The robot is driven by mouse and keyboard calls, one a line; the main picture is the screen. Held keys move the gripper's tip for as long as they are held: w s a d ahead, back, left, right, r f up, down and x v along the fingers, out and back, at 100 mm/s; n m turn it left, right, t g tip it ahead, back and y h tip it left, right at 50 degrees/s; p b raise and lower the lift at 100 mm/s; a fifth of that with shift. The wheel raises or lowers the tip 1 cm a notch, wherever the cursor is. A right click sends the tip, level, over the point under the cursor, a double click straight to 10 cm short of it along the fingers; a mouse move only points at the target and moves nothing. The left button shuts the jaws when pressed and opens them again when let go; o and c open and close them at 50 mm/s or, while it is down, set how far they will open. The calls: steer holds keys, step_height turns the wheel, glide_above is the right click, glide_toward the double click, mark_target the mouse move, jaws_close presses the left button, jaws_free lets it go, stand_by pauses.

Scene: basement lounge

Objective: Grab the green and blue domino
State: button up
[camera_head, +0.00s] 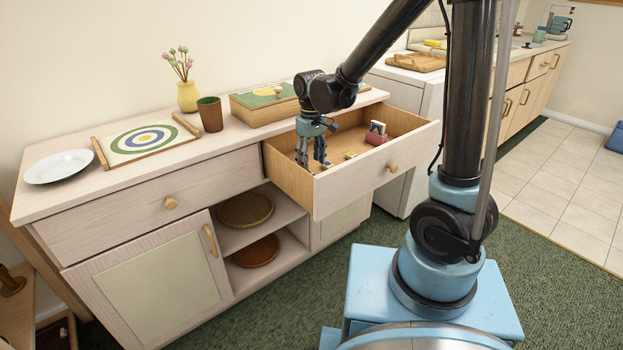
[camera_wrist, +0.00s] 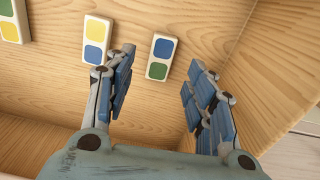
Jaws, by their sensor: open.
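The green and blue domino (camera_wrist: 160,58) lies flat on the drawer floor in the wrist view, its blue half farther from my wrist and its green half nearer. It appears between the fingertips of my open gripper (camera_wrist: 163,62), with space on both sides, and nothing is held. In the head view my gripper (camera_head: 311,160) points down inside the open drawer (camera_head: 352,184). Its exact height above the domino cannot be told. In the head view I cannot pick out this domino for certain behind the fingers and drawer front.
A yellow and blue domino (camera_wrist: 96,40) lies just left of the left finger, and a yellow and green one (camera_wrist: 12,22) lies farther left. Drawer walls stand close around my gripper. A reddish holder (camera_head: 376,138) with cards sits at the drawer's right end.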

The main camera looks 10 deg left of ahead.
mark_target(311, 172)
steer(key=shift+f, duration=2.7)
steer(key=c, duration=1)
